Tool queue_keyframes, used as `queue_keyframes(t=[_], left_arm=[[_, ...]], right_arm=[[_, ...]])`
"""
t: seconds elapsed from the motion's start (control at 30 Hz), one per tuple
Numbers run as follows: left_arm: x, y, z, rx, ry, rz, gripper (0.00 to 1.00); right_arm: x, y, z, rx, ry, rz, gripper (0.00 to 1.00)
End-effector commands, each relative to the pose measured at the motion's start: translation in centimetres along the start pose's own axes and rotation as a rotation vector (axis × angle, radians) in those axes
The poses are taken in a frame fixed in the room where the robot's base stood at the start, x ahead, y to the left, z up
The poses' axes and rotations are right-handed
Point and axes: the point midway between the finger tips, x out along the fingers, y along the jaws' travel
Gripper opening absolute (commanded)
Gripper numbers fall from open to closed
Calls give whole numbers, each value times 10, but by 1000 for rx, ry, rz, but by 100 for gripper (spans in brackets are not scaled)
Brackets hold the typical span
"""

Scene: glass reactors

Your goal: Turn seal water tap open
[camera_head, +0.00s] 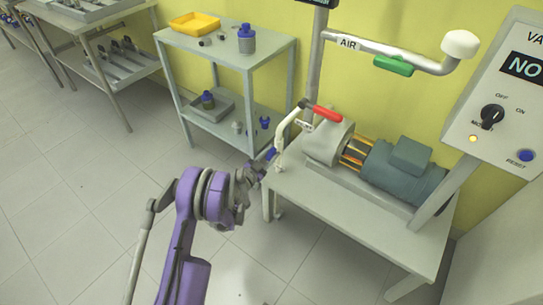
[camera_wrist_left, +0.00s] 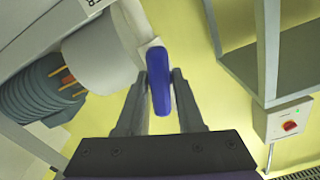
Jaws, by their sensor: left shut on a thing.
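The seal water tap has a blue handle (camera_head: 271,154) at the lower end of a white pipe (camera_head: 287,127), beside the pump (camera_head: 328,142). My left gripper (camera_head: 260,168) reaches it from the lower left. In the left wrist view the blue handle (camera_wrist_left: 158,82) stands between the two fingers of the left gripper (camera_wrist_left: 160,92), which is shut on it. The tap's body is mostly hidden behind the handle there. My right gripper is in neither view.
A red handle (camera_head: 326,113) sits above the pump, and a green handle (camera_head: 393,65) hangs on the AIR pipe. The motor (camera_head: 403,170) and pump stand on a grey table (camera_head: 350,213). A shelf cart (camera_head: 205,50) stands behind left. A control panel (camera_head: 497,110) is at right. Floor at left is clear.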

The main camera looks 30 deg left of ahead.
Motion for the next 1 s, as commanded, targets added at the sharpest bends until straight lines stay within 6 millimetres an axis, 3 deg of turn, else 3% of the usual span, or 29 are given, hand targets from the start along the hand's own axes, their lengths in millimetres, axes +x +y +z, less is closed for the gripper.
queue_keyframes(t=[0.4, 1.0], left_arm=[[0, 0, 1, -218, -1, 1, 0], [0, 1, 0, -260, -1, 1, 0]], right_arm=[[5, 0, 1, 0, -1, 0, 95], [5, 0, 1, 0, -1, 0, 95]])
